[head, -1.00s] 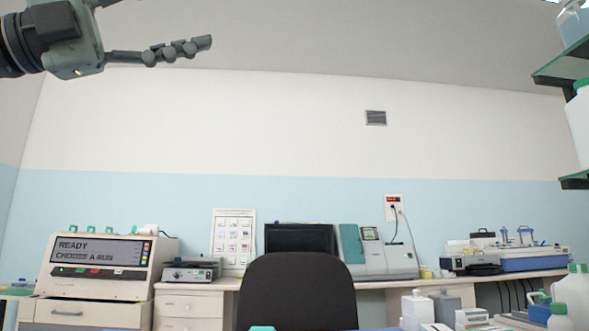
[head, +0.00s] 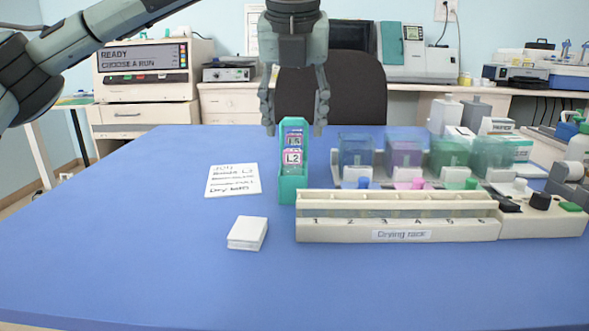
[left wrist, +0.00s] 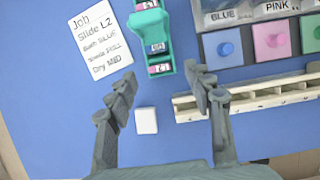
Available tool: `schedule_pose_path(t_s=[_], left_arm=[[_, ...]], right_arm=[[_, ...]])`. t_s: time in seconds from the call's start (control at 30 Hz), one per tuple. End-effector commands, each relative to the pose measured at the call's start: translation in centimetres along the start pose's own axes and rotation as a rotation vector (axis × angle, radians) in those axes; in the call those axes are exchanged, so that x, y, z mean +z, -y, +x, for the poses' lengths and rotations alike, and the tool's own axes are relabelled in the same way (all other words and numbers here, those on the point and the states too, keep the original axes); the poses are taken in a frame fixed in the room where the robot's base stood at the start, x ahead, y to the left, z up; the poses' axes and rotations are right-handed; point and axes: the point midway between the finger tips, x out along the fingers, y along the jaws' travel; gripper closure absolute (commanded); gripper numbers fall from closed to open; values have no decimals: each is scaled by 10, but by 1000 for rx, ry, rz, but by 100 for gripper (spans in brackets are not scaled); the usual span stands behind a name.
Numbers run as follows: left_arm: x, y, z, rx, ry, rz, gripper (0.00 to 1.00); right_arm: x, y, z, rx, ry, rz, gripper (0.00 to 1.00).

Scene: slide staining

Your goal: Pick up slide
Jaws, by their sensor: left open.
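A teal slide holder (head: 288,190) stands on the blue table, with labelled slides in it. The front slide (head: 292,158) has a pink label reading L2; another label shows behind it. In the left wrist view the holder (left wrist: 165,27) shows pink and blue labels, the nearest one pink (left wrist: 160,68). My left gripper (head: 294,126) points down, open and empty. In the head view its fingers appear either side of the holder's upper part. In the left wrist view the open fingertips (left wrist: 158,78) lie nearer the camera than the holder. My right gripper is not in view.
A job card (head: 233,180) lies left of the holder and a small white block (head: 247,233) in front. A drying rack (head: 400,228) stands close on the right, with coloured baths (head: 405,155) behind it. The table's left side is clear.

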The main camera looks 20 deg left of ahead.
Motion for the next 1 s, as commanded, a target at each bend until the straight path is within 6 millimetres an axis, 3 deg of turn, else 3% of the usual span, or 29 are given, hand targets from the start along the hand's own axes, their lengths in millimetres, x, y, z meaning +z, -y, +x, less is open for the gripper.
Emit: schedule_pose_path(t_s=[0.3, 0.6, 1.0], left_arm=[[-7, -4, 42, -2, -2, 0, 48], [-7, -3, 47, -4, 0, 0, 50], [-7, -3, 46, -4, -1, 0, 99]], right_arm=[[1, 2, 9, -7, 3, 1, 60], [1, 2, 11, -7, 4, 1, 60], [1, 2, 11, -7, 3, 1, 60]])
